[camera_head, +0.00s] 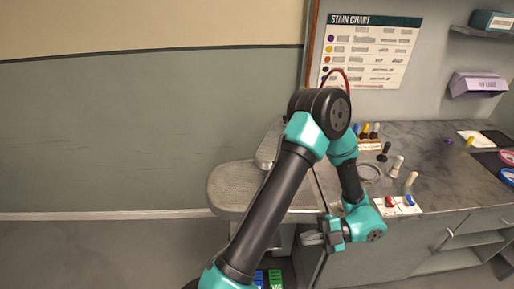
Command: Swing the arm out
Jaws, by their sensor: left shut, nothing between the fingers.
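A grey padded board (228,192) with a rounded end juts out to the left of the counter. A smaller rounded padded arm (266,152) lies above or behind it, partly hidden by my left arm. I cannot tell how the two are joined. My left gripper (308,239) is shut and empty, pointing left, in front of the cabinet and to the lower right of the padded board. It appears apart from the board. My right gripper is not in view.
The marble counter (440,180) carries several small bottles and a white panel with red and blue buttons (397,206). A stain chart (370,50) hangs on the wall. Green and blue containers (268,279) stand low down. Floor to the left is clear.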

